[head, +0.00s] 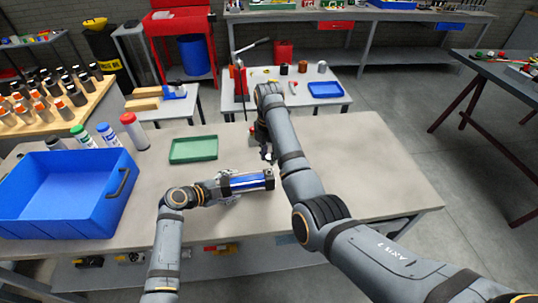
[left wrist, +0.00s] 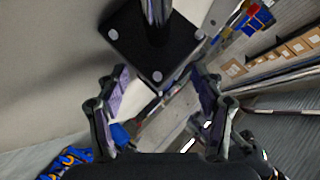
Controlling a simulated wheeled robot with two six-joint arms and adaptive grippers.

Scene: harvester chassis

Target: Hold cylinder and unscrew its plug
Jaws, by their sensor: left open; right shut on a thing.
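The cylinder (head: 251,182), a shiny tube with black end blocks, lies sideways over the middle of the workbench in the head view. In the left wrist view its near black square end block (left wrist: 155,42) shows corner bolts, with a silver tube rising behind. My left gripper (head: 226,189) is at the cylinder's left end; its spread fingers (left wrist: 160,103) stand either side, and I see no grip. I cannot make out the plug.
A blue bin (head: 62,213) stands at the left of the workbench (head: 365,160), with several bottles (head: 132,130) behind it. A green tray (head: 194,149) lies behind the cylinder. The bench's right part is clear. A low table with a blue tray (head: 325,90) stands behind.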

